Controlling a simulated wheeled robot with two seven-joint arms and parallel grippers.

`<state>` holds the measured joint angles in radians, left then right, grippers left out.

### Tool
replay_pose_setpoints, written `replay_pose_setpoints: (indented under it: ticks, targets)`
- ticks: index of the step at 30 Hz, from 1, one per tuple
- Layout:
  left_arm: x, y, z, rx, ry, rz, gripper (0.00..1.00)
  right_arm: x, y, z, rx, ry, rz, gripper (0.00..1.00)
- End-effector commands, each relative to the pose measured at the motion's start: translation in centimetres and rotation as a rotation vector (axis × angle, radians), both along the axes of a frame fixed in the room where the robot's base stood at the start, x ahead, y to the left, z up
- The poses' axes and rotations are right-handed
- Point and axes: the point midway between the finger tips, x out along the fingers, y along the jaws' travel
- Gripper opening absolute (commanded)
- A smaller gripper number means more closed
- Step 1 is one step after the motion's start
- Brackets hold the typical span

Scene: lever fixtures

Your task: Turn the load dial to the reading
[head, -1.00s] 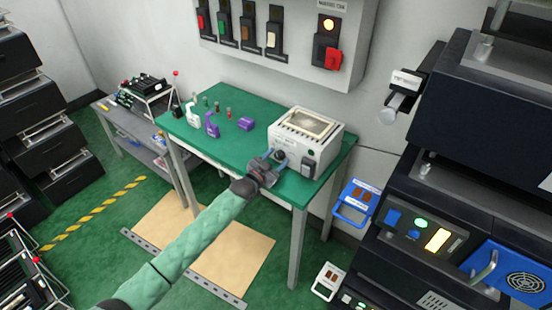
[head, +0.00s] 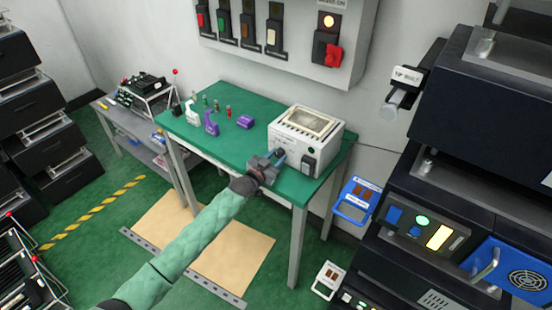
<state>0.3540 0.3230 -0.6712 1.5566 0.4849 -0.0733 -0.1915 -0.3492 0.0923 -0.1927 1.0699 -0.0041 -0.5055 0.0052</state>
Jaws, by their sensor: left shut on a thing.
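A white box-shaped instrument (head: 318,127) with a framed window on its top stands on the right part of the green-topped table (head: 225,145). The dial (head: 280,154) is a small dark knob on its front face, mostly hidden by my gripper. My left gripper (head: 275,162) is at the front face, shut on the dial. The dial's marks and its reading are too small and too covered to tell. My right gripper is not in view.
Bottles (head: 211,124) and a purple block (head: 245,121) stand left of the instrument. A wall panel (head: 290,38) with switches hangs behind. A dark equipment rack (head: 450,180) stands on the right. Blue (head: 356,200) and white frames lean near the table's right leg.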

Motion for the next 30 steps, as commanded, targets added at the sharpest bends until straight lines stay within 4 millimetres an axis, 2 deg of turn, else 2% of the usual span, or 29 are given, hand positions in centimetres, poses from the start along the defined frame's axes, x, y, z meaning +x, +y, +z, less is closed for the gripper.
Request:
replay_pose_setpoints:
  ticks: [2, 3, 5, 6, 11, 18, 21, 30]
  targets:
    - [0.0, 0.0, 0.0, 0.001, 0.001, 0.000, 0.09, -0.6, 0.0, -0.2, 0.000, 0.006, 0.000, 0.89]
    - [0.0, 0.0, 0.0, 0.001, 0.000, 0.000, 0.39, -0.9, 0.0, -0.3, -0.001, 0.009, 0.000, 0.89]
    - [0.0, 0.0, 0.0, 0.001, 0.000, 0.000, 0.51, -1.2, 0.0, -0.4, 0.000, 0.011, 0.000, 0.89]
    - [0.0, 0.0, 0.0, 0.001, 0.000, 0.000, 0.53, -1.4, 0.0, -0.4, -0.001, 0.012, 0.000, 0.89]
    - [0.0, 0.0, 0.0, 0.001, -0.001, 0.000, 0.53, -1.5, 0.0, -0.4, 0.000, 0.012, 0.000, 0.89]
    - [-0.6, 0.5, -0.2, 0.001, -0.001, 0.000, 0.53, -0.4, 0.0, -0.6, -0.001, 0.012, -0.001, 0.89]
    - [-1.5, 1.1, -0.4, 0.001, 0.000, 0.000, 0.53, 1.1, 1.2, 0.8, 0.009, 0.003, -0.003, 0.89]
    - [-4.8, 3.5, -0.4, 0.002, 0.001, 0.000, 0.53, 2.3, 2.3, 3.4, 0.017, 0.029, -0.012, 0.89]
